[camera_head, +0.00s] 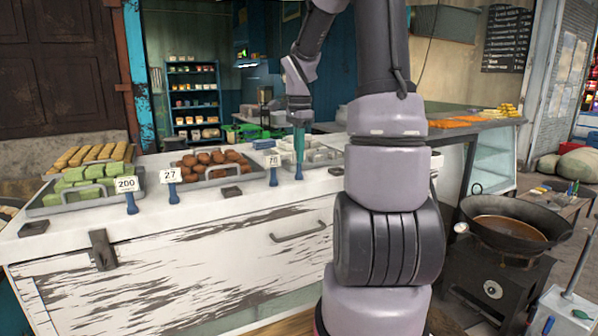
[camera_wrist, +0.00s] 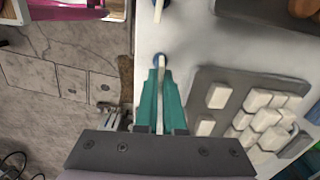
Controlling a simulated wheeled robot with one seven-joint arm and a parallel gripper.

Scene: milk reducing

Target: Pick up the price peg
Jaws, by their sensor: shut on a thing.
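A price peg with a blue foot (camera_head: 299,174) is upright at the front of the white counter (camera_head: 230,205), right of the peg marked 70 (camera_head: 272,163). My gripper (camera_head: 299,156) points down, its teal fingers shut on the upper part of this peg. In the wrist view, my gripper (camera_wrist: 160,80) has the peg's thin white card (camera_wrist: 161,64) between its fingers, with the blue foot beyond the tips. The fingers hide most of the card, so its number cannot be read. I cannot tell whether the foot touches the counter.
Other price pegs marked 200 (camera_head: 126,186) and 27 (camera_head: 170,178) stand along the counter front. Behind them are trays of green blocks (camera_head: 85,186) and brown balls (camera_head: 215,161). A tray of white blocks (camera_wrist: 240,110) lies close right of my fingers. A wok (camera_head: 505,222) stands at right.

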